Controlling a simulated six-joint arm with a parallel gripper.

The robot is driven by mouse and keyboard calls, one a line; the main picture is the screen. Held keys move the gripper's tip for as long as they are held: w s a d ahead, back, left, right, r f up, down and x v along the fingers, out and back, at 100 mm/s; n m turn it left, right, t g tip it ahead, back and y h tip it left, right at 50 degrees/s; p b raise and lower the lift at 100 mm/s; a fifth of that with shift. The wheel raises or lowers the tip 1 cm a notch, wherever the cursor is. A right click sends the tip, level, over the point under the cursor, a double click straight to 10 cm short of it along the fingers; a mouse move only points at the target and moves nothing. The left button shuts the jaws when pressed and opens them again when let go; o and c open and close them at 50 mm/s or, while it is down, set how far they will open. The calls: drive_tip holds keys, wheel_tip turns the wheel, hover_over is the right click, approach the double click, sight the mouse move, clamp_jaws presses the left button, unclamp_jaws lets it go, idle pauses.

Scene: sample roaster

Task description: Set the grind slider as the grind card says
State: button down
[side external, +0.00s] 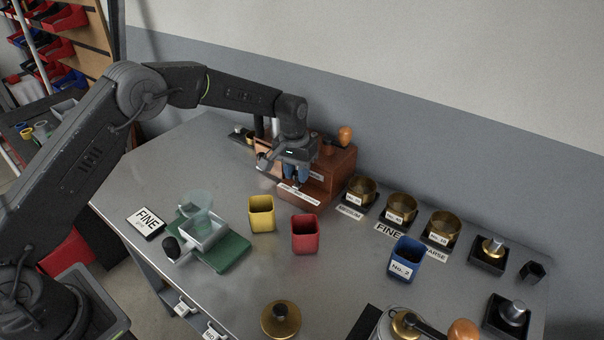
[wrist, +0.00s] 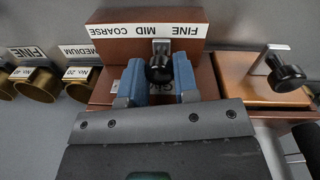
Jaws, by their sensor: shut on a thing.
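The grind card (side external: 147,221) lies on the bench at the left in the side view and reads FINE, with a smaller line too small to read. The reddish-brown grinder box (side external: 335,165) stands at the back, and my gripper (side external: 297,174) reaches down to it. In the wrist view the scale strip (wrist: 147,30) shows COARSE at left, MID in the middle and FINE at right. The black slider knob (wrist: 159,69) is between the blue fingertips of my gripper (wrist: 160,80), which is shut on it. The knob stands between the MID and FINE marks.
A second black knob (wrist: 286,74) on a bracket is right of the box in the wrist view. Brass cups (side external: 400,208) with labels stand right of the grinder. Yellow (side external: 261,214), red (side external: 305,235) and blue (side external: 404,259) cups stand in front.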

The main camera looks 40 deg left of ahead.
drive_tip(key=shift+a, duration=1.45)
drive_tip(key=c, duration=0.8)
unclamp_jaws()
drive_tip(key=shift+c, duration=0.2)
wheel_tip(320, 180, up, 14)
drive_tip(key=shift+a, duration=0.4)
drive_tip(key=shift+f, duration=0.1)
